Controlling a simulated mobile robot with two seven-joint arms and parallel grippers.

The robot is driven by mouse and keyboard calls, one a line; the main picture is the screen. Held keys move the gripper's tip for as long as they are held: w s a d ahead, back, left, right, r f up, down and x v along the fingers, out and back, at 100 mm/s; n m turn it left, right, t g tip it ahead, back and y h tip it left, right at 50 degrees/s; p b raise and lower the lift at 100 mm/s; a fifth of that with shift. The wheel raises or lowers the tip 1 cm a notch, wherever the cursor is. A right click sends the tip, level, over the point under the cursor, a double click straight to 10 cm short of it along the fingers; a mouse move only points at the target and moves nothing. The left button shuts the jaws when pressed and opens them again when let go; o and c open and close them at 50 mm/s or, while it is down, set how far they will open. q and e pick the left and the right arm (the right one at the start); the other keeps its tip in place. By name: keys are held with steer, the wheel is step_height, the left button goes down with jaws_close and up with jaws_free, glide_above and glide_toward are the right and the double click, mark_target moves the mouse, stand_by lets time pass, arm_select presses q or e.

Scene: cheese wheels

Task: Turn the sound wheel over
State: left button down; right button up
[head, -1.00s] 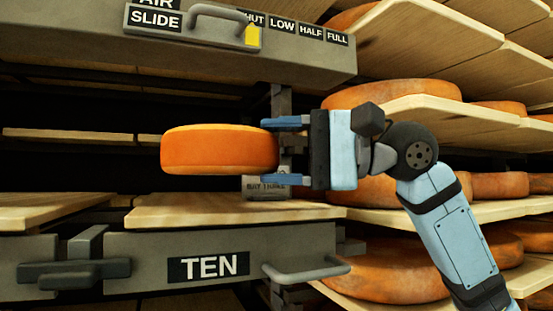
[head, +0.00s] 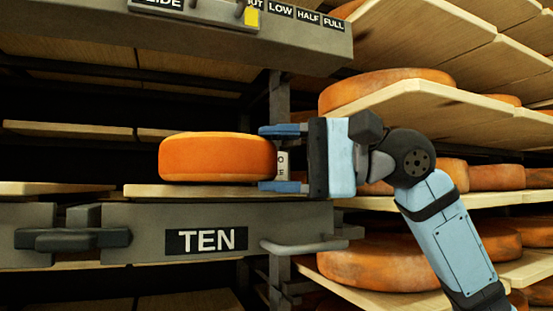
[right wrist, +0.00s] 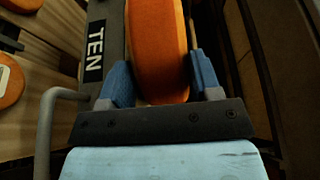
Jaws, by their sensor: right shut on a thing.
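An orange cheese wheel (head: 215,158) lies flat just over a wooden board (head: 150,191) above the sign TEN. I cannot tell whether it touches the board. My right gripper (head: 284,158) comes in from the right and is shut on the wheel's right edge, one blue finger above it and one below. In the right wrist view, the wheel (right wrist: 158,45) stands between the two fingers (right wrist: 162,82). The wheel's underside is hidden. My left gripper is not in view.
A grey beam labelled TEN (head: 150,240) with a handle (head: 305,245) runs below the board. A grey panel (head: 230,35) with LOW, HALF and FULL labels hangs above. Shelves with several wheels (head: 385,88) stand to the right. Dark open space lies behind the held wheel.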

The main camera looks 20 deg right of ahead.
steer(key=shift+f, duration=0.1)
stand_by(0.6)
steer(key=o, duration=1.6)
steer(key=shift+s, duration=0.15)
steer(key=shift+o, duration=0.2)
steer(key=shift+f, duration=0.15)
steer(key=shift+d, duration=0.35)
steer(key=b+v, duration=0.3)
steer(key=v, duration=1)
steer(key=shift+s, duration=0.2)
